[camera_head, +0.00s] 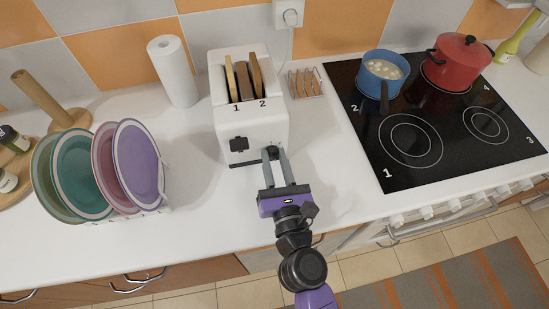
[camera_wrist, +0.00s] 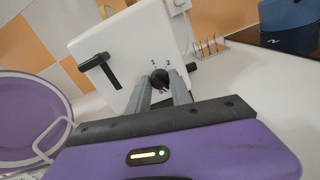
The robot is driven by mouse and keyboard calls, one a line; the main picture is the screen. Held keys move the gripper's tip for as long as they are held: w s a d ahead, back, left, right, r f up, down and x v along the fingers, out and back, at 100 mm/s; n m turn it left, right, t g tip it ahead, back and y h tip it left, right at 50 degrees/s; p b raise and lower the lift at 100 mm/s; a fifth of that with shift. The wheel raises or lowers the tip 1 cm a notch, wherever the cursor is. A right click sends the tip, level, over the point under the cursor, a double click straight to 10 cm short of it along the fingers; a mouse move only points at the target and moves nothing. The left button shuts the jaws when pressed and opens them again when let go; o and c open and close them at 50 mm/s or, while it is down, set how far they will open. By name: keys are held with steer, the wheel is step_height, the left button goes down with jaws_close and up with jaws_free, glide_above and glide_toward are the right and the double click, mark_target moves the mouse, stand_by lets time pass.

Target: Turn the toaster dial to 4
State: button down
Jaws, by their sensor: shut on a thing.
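The white toaster (camera_head: 253,130) stands on the counter, with slices of bread in its slots marked 1 and 2. Its black lever (camera_head: 238,144) is on the left of the front face; in the wrist view the lever (camera_wrist: 100,66) shows at upper left. The small black dial (camera_wrist: 160,79) is low on the right of the front face, with small numbers around it. My gripper (camera_head: 272,153) is at the dial, its two grey fingers shut on it from either side. In the wrist view the fingertips (camera_wrist: 162,82) flank the dial. The fingers hide part of the dial, and its setting is not readable.
A rack of plates (camera_head: 138,165) stands to the left. A paper towel roll (camera_head: 172,72) is behind at left. A toast rack (camera_head: 304,84) and the hob (camera_head: 430,150) with blue pot (camera_head: 382,72) and red pot (camera_head: 458,62) are to the right. The counter directly left of the toaster is clear.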

steer(key=shift+f, duration=0.15)
steer(key=c, duration=1.1)
jaws_free()
steer(key=shift+c, duration=0.2)
steer(key=b+v, duration=0.1)
steer(key=v, duration=0.5)
steer(key=shift+s, duration=0.1)
steer(key=shift+b+v, duration=0.3)
steer(key=shift+v, duration=0.55)
